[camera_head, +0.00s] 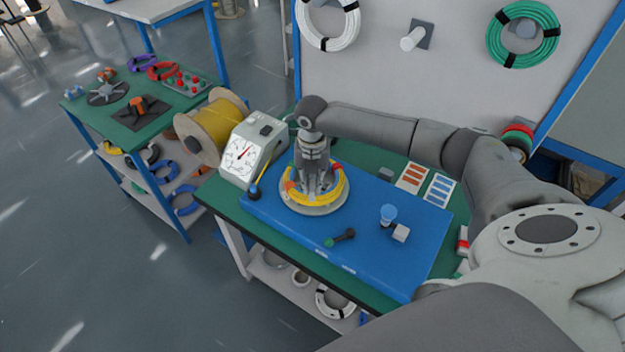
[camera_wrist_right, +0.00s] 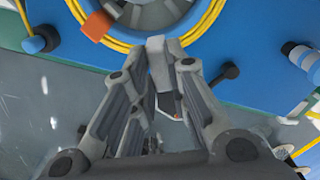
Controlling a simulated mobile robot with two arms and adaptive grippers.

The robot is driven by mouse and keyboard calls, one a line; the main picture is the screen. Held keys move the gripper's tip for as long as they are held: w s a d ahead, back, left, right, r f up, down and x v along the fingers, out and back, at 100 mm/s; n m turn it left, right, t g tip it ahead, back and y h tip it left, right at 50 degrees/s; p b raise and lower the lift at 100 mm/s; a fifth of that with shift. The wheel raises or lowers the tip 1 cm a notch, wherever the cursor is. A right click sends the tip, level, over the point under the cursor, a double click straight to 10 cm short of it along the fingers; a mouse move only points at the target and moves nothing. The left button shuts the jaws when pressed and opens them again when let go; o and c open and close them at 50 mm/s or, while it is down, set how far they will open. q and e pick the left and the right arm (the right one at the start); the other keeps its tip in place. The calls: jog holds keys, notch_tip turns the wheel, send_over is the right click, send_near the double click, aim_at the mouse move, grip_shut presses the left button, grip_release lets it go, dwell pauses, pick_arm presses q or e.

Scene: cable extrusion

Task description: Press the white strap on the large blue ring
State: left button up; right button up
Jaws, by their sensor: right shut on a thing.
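A yellow cable coil (camera_head: 330,201) lies on a round grey holder (camera_head: 314,211) on the blue board (camera_head: 365,255). It also shows at the top of the right wrist view (camera_wrist_right: 190,32), with an orange strap (camera_wrist_right: 97,27) around it. My right gripper (camera_head: 312,186) points down over the coil; in the wrist view its fingers (camera_wrist_right: 166,58) are shut on a small pale piece (camera_wrist_right: 157,62) at the coil's edge. I cannot tell for sure that this piece is the white strap. My left gripper is out of view.
A white dial gauge box (camera_head: 247,153) and a yellow cable spool (camera_head: 215,122) stand left of the board. Blue coils (camera_head: 183,200) lie on the left table's lower shelf.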

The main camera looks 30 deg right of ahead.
aim_at(313, 195)
jog(key=shift+f, duration=0.2)
dwell(0.4)
jog(key=shift+f+b, duration=0.55)
jog(key=shift+f, duration=0.8)
jog(key=shift+f, duration=0.5)
jog(key=shift+s+a+f, duration=0.1)
jog(key=shift+s+f, duration=0.1)
jog(key=shift+f, duration=0.05)
dwell(1.7)
jog(key=o, duration=0.9)
jog(key=shift+c, duration=0.2)
jog(key=shift+r+p, duration=0.1)
jog(key=shift+p, duration=0.2)
